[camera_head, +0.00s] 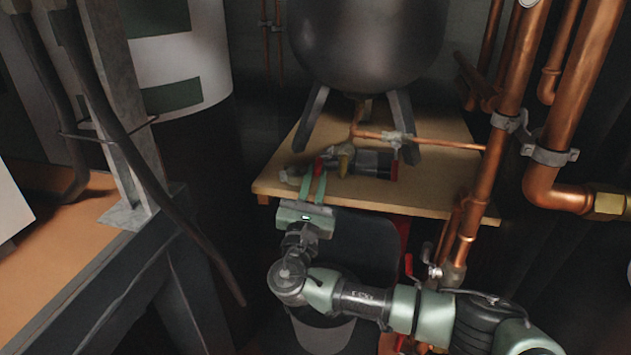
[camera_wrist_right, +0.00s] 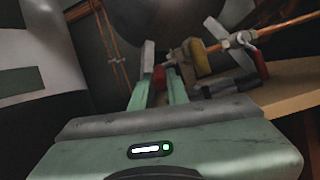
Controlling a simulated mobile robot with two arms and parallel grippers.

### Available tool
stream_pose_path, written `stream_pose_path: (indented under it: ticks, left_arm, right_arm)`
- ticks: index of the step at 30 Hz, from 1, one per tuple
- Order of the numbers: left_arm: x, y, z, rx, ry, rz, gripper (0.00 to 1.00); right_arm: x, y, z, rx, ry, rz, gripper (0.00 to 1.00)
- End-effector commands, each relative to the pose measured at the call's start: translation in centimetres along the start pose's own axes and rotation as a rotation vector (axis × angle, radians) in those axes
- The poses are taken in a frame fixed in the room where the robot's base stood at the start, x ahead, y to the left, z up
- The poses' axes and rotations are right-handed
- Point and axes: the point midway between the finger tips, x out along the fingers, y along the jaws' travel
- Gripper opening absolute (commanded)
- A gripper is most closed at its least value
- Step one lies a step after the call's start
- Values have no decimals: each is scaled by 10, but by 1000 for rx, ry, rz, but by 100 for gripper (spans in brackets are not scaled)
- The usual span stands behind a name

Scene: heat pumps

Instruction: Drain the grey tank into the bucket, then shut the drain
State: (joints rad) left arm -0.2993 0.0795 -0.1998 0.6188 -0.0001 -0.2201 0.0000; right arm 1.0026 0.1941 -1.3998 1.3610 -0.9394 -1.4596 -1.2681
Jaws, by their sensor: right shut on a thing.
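The grey tank (camera_head: 370,40) stands on splayed legs on a wooden platform. A copper pipe with brass fittings (camera_head: 345,158) runs beneath it. My right gripper (camera_head: 316,180) reaches up to the platform's front edge, its green fingers closed around a small red handle (camera_wrist_right: 158,76) at the left end of the fittings. The fingers hide much of the handle. A second red handle (camera_head: 395,169) is farther right; it also shows in the wrist view (camera_wrist_right: 262,65). A grey bucket (camera_head: 322,335) is low beneath my right arm, which partly hides it; its inside cannot be seen. My left gripper is not in view.
Thick copper pipes (camera_head: 488,140) with clamps rise to the right of the platform (camera_head: 445,187). A metal frame post (camera_head: 118,110) and dark cables stand at the left. A large white-and-green cylinder (camera_head: 180,60) is behind them.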

Motion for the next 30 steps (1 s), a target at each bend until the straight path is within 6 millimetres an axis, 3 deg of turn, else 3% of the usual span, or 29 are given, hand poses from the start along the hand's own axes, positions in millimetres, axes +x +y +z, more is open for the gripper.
stream_pose_path:
  ticks: [2, 3, 5, 6, 17, 30]
  left_arm:
    - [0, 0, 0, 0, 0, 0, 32]
    - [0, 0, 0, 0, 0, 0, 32]
    - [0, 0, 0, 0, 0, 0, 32]
    - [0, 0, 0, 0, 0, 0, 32]
    - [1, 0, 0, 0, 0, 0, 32]
    - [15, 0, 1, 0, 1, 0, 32]
  right_arm:
    - [0, 0, 1, -1, -1, -1, 0]
    - [0, 0, 1, 0, 0, -1, 18]
    - [0, 0, 1, 0, 0, -1, 35]
    - [0, 0, 1, 0, 0, -1, 37]
    - [-6, 0, -1, 1, 3, 1, 37]
    - [-71, 0, -1, 2, 2, 0, 37]
